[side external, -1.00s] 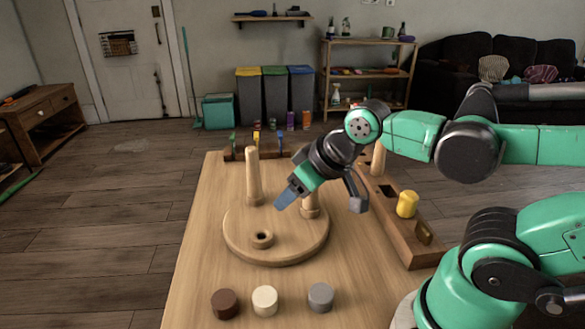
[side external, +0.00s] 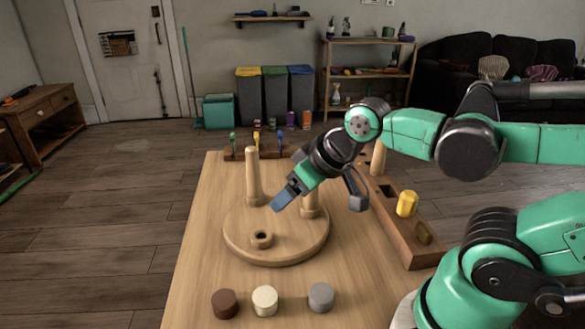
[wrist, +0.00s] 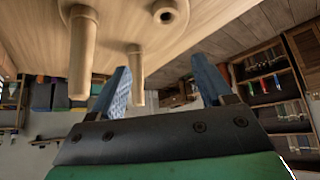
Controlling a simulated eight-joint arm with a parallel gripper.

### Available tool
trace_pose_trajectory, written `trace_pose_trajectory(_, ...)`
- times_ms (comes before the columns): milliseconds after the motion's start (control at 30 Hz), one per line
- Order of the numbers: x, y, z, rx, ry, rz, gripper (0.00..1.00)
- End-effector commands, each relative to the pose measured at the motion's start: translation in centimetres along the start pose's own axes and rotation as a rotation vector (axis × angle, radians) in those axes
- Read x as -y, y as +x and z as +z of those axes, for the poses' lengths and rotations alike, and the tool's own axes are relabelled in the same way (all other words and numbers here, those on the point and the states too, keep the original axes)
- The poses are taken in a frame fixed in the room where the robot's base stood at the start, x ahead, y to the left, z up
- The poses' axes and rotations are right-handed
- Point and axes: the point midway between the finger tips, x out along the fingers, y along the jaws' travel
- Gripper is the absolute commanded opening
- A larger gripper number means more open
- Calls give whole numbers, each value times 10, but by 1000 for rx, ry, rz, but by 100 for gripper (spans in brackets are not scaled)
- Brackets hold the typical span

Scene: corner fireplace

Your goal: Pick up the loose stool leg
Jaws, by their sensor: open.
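The round wooden stool seat (side external: 285,250) lies on the table with two pale legs standing up from it, a left leg (side external: 253,178) and a right leg (side external: 310,208) partly hidden by my gripper. An empty socket (side external: 262,240) is at its front. A separate pale leg (side external: 378,159) stands at the wooden rack on the right, its lower part partly hidden by my arm. My gripper (side external: 318,199) is open over the seat's right side. In the wrist view, its fingers (wrist: 164,88) are wide apart, and one seat leg (wrist: 136,72) shows near the left finger.
The wooden rack (side external: 400,228) along the table's right edge holds a yellow piece (side external: 407,204). Brown (side external: 225,303), cream (side external: 265,300) and grey (side external: 320,297) round pieces stand at the front. A tool rack (side external: 262,152) is at the back. The table's left side is clear.

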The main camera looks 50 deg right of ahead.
Motion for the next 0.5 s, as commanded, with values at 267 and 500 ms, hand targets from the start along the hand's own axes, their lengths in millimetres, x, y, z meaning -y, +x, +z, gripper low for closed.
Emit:
trace_pose_trajectory(267, 0, -34, -24, 0, 0, 0, 73)
trace_pose_trajectory(500, -29, -51, -51, 67, 117, 60, 73)
